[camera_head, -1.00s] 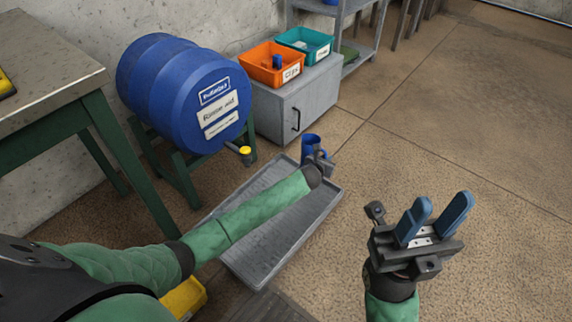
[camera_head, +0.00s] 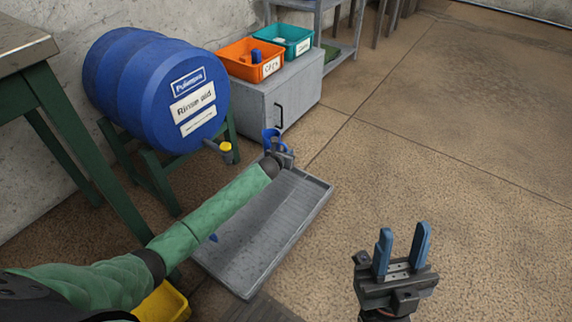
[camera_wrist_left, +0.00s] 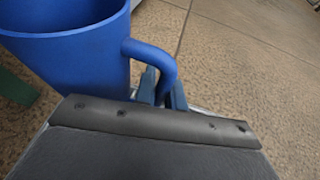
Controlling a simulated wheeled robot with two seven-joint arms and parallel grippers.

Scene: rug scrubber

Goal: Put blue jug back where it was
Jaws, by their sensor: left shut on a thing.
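The blue jug (camera_head: 270,137) is at the far end of my left arm in the head view, above the back end of the grey tray and partly hidden by the gripper. In the left wrist view the jug (camera_wrist_left: 75,62) stands upright, and its handle (camera_wrist_left: 152,55) runs down between the fingers. My left gripper (camera_head: 281,155) is shut on the handle. I cannot tell whether the jug touches anything below. My right gripper (camera_head: 402,252) is open and empty over the floor at the lower right, its two blue fingers apart and pointing up.
A blue drum (camera_head: 150,90) with a yellow-capped tap (camera_head: 226,148) lies on a green stand. The grey tray (camera_head: 262,262) is on the floor. A grey cabinet (camera_head: 292,98) bears an orange bin (camera_head: 237,62) and a teal bin (camera_head: 297,40). Floor to the right is clear.

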